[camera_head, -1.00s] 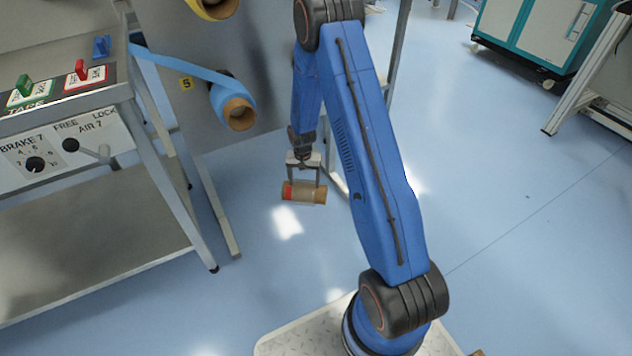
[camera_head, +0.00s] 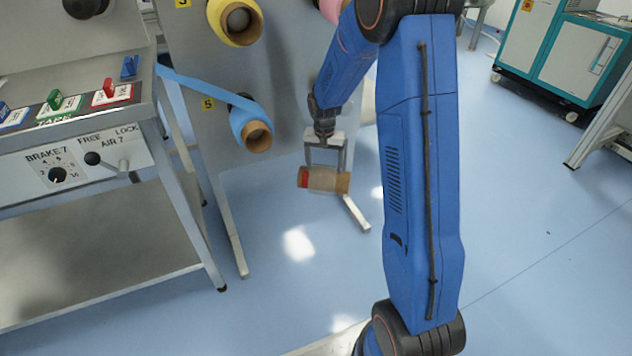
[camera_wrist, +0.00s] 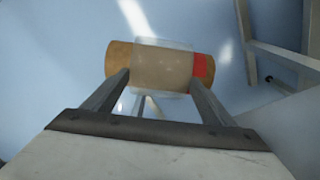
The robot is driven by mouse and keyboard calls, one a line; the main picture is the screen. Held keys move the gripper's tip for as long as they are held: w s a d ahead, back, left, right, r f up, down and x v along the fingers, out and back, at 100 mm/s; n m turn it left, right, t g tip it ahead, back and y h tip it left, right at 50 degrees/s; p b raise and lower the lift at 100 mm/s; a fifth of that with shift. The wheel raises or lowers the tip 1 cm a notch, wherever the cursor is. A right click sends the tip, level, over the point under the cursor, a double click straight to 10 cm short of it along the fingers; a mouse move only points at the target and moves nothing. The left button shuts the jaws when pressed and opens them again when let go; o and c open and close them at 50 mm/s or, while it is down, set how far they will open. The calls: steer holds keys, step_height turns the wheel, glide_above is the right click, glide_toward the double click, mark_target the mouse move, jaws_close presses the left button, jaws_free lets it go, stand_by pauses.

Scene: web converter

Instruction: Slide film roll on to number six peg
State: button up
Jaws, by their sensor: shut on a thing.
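My gripper (camera_head: 324,160) is shut on the film roll (camera_head: 327,180), a brown core wrapped in clear film with a red band at its left end in the head view. The roll lies roughly level in the fingers, above the floor. In the wrist view the roll (camera_wrist: 160,68) sits across the fingertips, with the red band at the right. The grey peg panel (camera_head: 190,60) stands behind, with the number five label (camera_head: 208,104) beside a blue roll (camera_head: 252,130). I cannot make out the number six peg; my arm covers part of the panel.
A yellow roll (camera_head: 236,20) hangs higher on the panel, and a pink roll (camera_head: 331,8) is partly behind my arm. A metal control bench (camera_head: 100,145) stands at the left. A teal and white cabinet (camera_head: 565,60) is at the far right.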

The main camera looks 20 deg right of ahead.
steer(key=s+d+r+m, duration=0.2)
steer(key=s+r, duration=0.3)
steer(key=r, duration=0.4)
steer(key=s+d+r+m, duration=0.3)
steer(key=s+r+m, duration=0.2)
steer(key=r, duration=0.4)
steer(key=s+d+r+m, duration=0.3)
steer(key=s+r, duration=0.2)
steer(key=r, duration=0.4)
steer(key=shift+r+m+g+h, duration=0.25)
steer(key=shift+m+g+h, duration=0.15)
steer(key=shift+w, duration=2.8)
steer(key=shift+w+a, duration=0.1)
steer(key=shift+w, duration=1.2)
steer(key=shift+w+r, duration=0.1)
steer(key=shift+w, duration=0.05)
